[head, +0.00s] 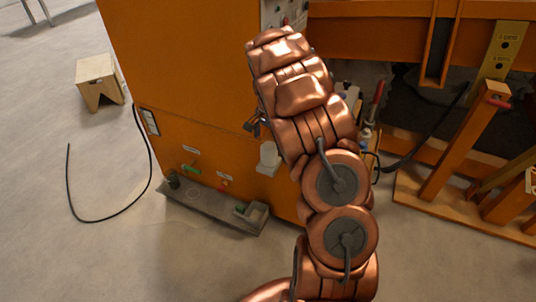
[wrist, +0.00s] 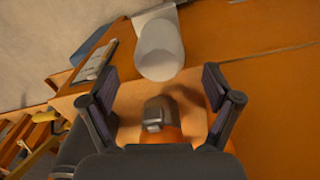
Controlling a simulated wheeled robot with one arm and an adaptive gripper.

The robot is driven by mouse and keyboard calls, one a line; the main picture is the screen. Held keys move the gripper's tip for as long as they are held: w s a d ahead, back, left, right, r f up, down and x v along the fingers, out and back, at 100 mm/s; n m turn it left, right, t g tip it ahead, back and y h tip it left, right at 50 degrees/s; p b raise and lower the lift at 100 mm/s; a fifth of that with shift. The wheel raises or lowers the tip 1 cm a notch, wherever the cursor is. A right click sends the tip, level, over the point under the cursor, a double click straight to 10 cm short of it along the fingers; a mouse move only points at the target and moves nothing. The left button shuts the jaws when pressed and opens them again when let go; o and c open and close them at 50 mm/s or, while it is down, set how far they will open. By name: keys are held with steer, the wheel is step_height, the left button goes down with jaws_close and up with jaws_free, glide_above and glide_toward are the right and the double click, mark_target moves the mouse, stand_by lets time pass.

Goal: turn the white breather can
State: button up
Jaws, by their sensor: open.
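The white breather can (head: 269,154) sits on a small white bracket on the side of the orange cabinet, just left of my arm in the head view. In the wrist view the can (wrist: 160,50) is a pale rounded cylinder beyond my fingertips, centred slightly left between them. My gripper (wrist: 163,92) is open, with a finger on each side and nothing held. In the head view my gripper (head: 255,126) is a small dark shape above and left of the can, mostly hidden by my copper arm. A small grey block (wrist: 155,116) shows between the fingers, below the can.
The orange cabinet (head: 190,70) fills the space behind my arm. A grey tray (head: 212,208) lies at its foot. Coloured valve handles (head: 190,169) are low on its face. A wooden stool (head: 98,80) and a black cable (head: 88,220) are on the open floor to the left.

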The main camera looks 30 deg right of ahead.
mark_target(270, 155)
step_height(270, 155, down, 8)
steer(key=shift+r, duration=0.2)
stand_by(0.3)
steer(key=c, duration=1.1)
steer(key=shift+s, duration=0.1)
steer(key=shift+c, duration=0.2)
steer(key=shift+n, duration=0.3)
steer(key=n, duration=0.3)
steer(key=shift+n, duration=0.4)
steer(key=n, duration=0.5)
steer(key=shift+s+n+b, duration=0.2)
steer(key=shift+n+b, duration=0.1)
steer(key=shift+d, duration=0.1)
